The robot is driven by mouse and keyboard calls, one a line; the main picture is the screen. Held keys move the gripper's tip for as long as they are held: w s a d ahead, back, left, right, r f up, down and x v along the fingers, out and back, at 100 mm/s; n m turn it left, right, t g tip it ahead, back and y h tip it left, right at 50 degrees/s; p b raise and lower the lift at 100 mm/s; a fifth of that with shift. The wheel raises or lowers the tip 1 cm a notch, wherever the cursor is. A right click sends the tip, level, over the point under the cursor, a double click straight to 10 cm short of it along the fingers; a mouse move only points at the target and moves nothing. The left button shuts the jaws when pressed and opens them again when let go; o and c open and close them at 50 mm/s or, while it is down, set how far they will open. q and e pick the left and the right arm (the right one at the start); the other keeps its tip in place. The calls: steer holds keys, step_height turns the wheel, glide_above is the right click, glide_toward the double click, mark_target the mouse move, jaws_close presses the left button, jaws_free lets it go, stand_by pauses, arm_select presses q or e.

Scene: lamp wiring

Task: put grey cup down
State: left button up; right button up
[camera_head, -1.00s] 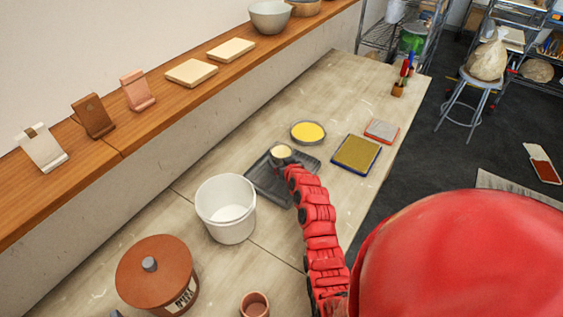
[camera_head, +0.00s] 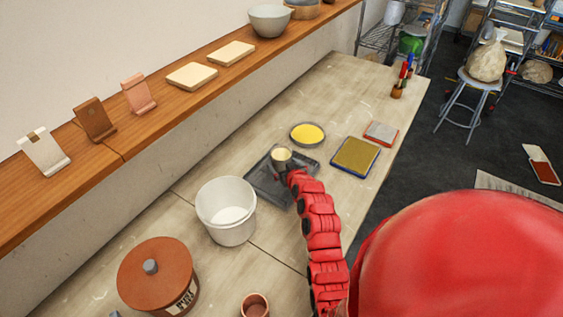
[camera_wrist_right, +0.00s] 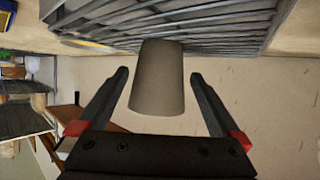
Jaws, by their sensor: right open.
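The grey cup (camera_head: 281,155) shows a pale cream inside in the head view, over the dark grey ribbed rack (camera_head: 260,186). In the right wrist view the cup (camera_wrist_right: 157,82) is plain and tapered, and its one end overlaps the rack (camera_wrist_right: 215,22). My right gripper (camera_wrist_right: 158,78) is open, with one finger on each side of the cup and a gap on both sides. In the head view my right gripper (camera_head: 284,170) is small, partly hidden by its arm, at the cup's near side. I cannot tell exactly how the cup's base meets the rack. My left gripper is not in view.
A white bucket (camera_head: 226,214) stands left of the rack, with a lidded brown jar (camera_head: 158,275) and a small terracotta cup (camera_head: 255,306) nearer. A yellow-filled bowl (camera_head: 307,134) and a yellow-topped tray (camera_head: 356,156) lie beyond.

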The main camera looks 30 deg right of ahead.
steer(key=v, duration=0.7)
steer(key=shift+s+r+p, duration=0.1)
steer(key=shift+s+p, duration=0.2)
steer(key=shift+p, duration=0.05)
steer(key=shift+s+a+r, duration=0.2)
steer(key=shift+s+r, duration=0.2)
steer(key=shift+s, duration=0.15)
steer(key=shift+f, duration=0.1)
